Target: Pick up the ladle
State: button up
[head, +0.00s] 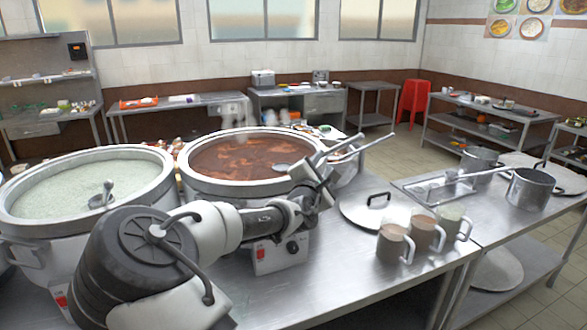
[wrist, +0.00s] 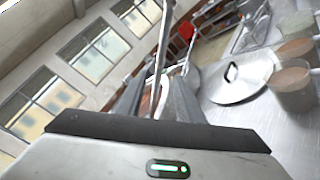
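A ladle (head: 284,167) rests with its bowl in the brown soup of the right stockpot (head: 215,188). Its handle seems to rise to the right over the rim, close to my gripper. My gripper (head: 316,180) is beside this pot's right rim, with its fingers apart. In the wrist view, a thin metal handle (wrist: 162,50) runs upward between the two fingers (wrist: 158,95), with gaps visible beside it. A second ladle (head: 103,196) leans in the pale congee of the left stockpot (head: 22,222).
A flat lid (head: 360,214) lies on the steel counter (head: 340,285), right of the pots. Several filled mugs (head: 425,234) stand near the counter's front edge. Steel pots (head: 530,188) stand farther right. My arm crosses in front of both stockpots.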

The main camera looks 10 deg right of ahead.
aim_at(330, 153)
jog(key=x, duration=0.8)
jog(key=shift+p, duration=0.3)
jog(key=shift+p+x, duration=0.45)
jog(key=shift+x, duration=2.4)
grip_shut()
